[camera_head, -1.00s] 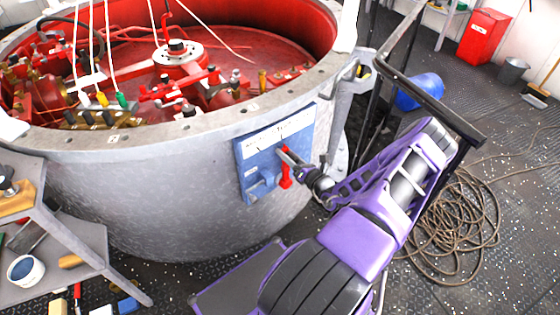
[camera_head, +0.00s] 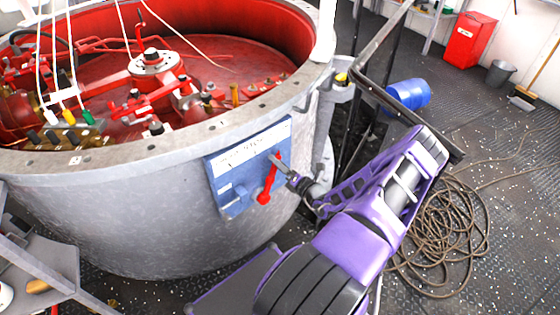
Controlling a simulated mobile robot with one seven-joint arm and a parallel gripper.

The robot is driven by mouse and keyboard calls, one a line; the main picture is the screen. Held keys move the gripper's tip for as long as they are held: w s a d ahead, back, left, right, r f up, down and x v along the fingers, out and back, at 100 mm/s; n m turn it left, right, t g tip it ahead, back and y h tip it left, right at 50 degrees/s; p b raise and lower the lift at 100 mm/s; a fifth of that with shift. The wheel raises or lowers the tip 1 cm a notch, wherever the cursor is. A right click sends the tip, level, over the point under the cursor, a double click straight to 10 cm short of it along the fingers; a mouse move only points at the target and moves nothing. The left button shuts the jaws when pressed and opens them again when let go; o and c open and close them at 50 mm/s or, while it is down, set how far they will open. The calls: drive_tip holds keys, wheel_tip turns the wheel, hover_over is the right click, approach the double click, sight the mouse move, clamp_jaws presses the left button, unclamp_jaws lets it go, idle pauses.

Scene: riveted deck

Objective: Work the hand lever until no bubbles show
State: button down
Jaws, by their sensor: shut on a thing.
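A red hand lever (camera_head: 267,184) hangs on a blue panel (camera_head: 232,190) with a white label strip, fixed to the outside of the large grey tank (camera_head: 130,225). The lever slants down and a little left from its pivot. My purple arm reaches in from the lower right. No bubbles can be made out in this view.
Red pipework and valves (camera_head: 150,100) fill the open tank. A black rail (camera_head: 400,100) stands close beside my arm. A coiled rope (camera_head: 445,220) lies on the deck at right, with a blue drum (camera_head: 408,94) beyond. A grey bench (camera_head: 40,270) is at lower left.

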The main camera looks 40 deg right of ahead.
drive_tip(key=shift+s+d+f+m, duration=0.1)
drive_tip(key=shift+d+f+m, duration=0.1)
drive_tip(key=shift+d+m, duration=0.1)
idle(0.4)
drive_tip(key=c, duration=0.6)
unclamp_jaws()
drive_tip(key=shift+a, duration=0.1)
drive_tip(key=s+p, duration=0.1)
drive_tip(key=s, duration=1.6)
drive_tip(key=shift+s, duration=0.2)
drive_tip(key=shift+a+r, duration=0.1)
